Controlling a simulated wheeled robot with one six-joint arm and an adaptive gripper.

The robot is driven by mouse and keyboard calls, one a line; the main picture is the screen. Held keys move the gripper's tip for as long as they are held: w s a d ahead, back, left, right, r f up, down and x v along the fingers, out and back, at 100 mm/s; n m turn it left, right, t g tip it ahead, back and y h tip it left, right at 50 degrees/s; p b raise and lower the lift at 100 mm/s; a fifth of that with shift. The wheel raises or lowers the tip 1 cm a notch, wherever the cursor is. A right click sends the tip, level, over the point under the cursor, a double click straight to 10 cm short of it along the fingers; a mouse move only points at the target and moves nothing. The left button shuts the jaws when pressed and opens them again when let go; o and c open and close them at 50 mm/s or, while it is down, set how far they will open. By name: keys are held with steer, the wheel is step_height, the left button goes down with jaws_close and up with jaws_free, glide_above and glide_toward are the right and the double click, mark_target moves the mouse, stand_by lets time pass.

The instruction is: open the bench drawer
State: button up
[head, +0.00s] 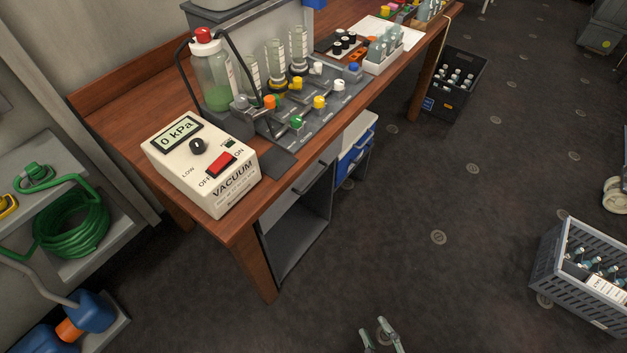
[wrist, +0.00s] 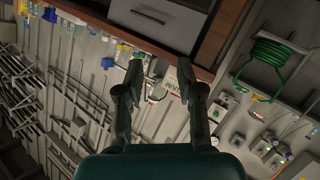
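The wooden bench (head: 130,140) stands at the left and middle of the head view. The wrist view, which is turned over, shows a grey front with a bar handle (wrist: 150,17) at the top, beyond my fingers. My gripper (head: 376,333) is at the bottom of the head view, in front of the bench and apart from it. In the wrist view my gripper (wrist: 162,88) is open and empty.
A vacuum box (head: 200,165) and glassware stand on the bench. A blue drawer unit (head: 352,150) is under it, right of the drawer. A dark crate (head: 455,85) and a grey crate (head: 585,275) of bottles stand on the floor. The floor between is clear.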

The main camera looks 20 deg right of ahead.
steer(key=w+f+n+h, duration=0.1)
steer(key=w+f+n, duration=0.25)
steer(key=w, duration=0.45)
steer(key=w+f+n, duration=0.3)
steer(key=w+f, duration=0.1)
steer(key=w, duration=0.5)
steer(key=n+t+h, duration=0.2)
steer(key=n+h, duration=0.1)
steer(key=n, duration=0.3)
glide_toward(314, 180)
steer(key=shift+m, duration=0.25)
steer(key=x, duration=1)
steer(key=shift+w+f, duration=0.1)
steer(key=shift+f, duration=0.2)
jaws_close()
